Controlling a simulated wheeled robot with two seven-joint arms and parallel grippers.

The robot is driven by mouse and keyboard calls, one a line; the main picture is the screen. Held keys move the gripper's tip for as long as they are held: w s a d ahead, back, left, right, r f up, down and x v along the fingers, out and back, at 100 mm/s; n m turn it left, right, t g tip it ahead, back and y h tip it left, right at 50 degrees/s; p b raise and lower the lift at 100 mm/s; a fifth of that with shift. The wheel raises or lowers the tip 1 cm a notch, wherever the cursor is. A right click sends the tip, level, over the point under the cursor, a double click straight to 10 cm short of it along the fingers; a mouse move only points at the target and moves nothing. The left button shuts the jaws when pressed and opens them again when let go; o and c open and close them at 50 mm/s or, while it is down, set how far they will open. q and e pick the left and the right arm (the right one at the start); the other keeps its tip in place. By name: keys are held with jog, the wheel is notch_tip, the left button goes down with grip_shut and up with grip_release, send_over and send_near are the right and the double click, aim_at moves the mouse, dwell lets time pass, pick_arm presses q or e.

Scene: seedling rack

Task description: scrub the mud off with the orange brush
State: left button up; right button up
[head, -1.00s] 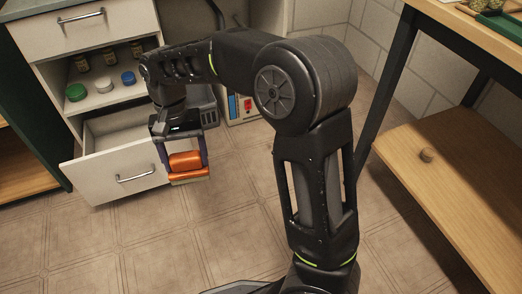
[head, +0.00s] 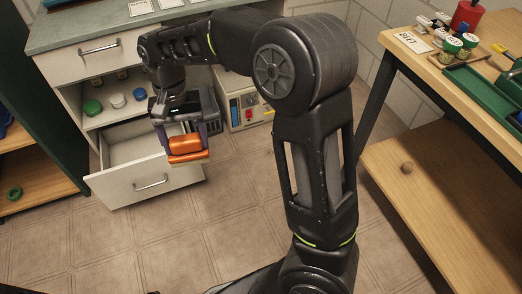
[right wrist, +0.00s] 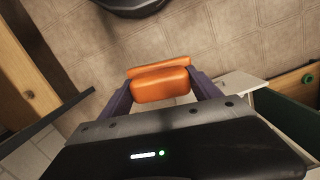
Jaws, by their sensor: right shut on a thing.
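The orange brush (head: 187,145) is between the fingers of my right gripper (head: 184,139), which is shut on it. In the head view the gripper points down, in front of the open drawer (head: 150,181) of the white cabinet. In the right wrist view the brush (right wrist: 160,86) sits across the two dark fingers of the gripper (right wrist: 160,88). Its underside and bristles cannot be made out. No mud can be made out in either view. My left gripper is not in view.
A wooden bench (head: 440,70) on the right holds jars, a green tray (head: 483,91) and a red container (head: 466,17). Its lower shelf (head: 430,190) is mostly bare. The tiled floor (head: 220,215) is open.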

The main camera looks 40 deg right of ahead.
dwell(0.5)
jog(key=n, duration=0.7)
jog(key=shift+f+h, duration=0.1)
jog(key=shift+h, duration=0.3)
jog(key=n, duration=0.4)
jog(key=shift+n, duration=0.3)
jog(key=shift+d, duration=0.1)
